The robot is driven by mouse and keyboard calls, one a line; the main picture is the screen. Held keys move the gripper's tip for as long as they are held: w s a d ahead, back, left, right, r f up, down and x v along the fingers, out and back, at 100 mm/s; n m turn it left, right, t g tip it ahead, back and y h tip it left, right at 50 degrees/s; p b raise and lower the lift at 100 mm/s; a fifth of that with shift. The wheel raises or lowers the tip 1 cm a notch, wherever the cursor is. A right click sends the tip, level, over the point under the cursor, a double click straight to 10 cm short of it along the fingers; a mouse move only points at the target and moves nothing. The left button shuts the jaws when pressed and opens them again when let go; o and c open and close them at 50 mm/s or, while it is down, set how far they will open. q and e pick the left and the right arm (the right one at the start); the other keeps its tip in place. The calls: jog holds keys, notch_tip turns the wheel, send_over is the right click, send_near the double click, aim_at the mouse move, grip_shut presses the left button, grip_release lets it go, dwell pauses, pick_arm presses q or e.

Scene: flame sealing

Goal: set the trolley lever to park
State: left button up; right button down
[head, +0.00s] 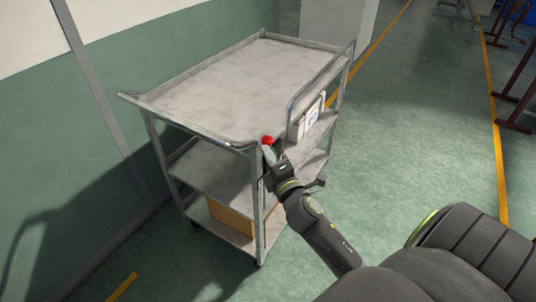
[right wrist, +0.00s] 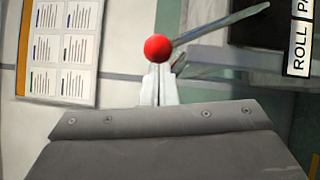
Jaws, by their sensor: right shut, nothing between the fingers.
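The trolley (head: 200,90) is a grey metal cart with three shelves, standing by the green and white wall. A red ball knob (head: 267,140) shows at its near right corner, and it also shows in the right wrist view (right wrist: 158,48). A label plate at the right of that view reads "ROLL" (right wrist: 300,45) and the start of another word, cut off. My right gripper (head: 271,157) is shut and empty, with its fingertips (right wrist: 158,82) right by the knob; I cannot tell whether they touch. My left gripper is out of view.
A white box or sign (head: 308,117) stands at the trolley's right side. A brown box (head: 230,218) sits on the bottom shelf. Open green floor (head: 420,130) with yellow lines lies to the right. Dark red frames (head: 515,100) stand at the far right.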

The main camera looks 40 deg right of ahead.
jog(key=shift+w+d+r+m+g+p, duration=0.5)
jog(key=shift+w+d+p, duration=0.75)
jog(key=shift+d, duration=1.3)
jog(key=shift+w+d+r+m+g+p, duration=0.3)
jog(key=shift+w+d+r+m+p, duration=0.5)
jog(key=shift+d+p, duration=1.35)
jog(key=shift+w+d+r+m+g+p, duration=0.45)
jog(key=shift+w+d+p, duration=0.6)
jog(key=shift+d, duration=1.95)
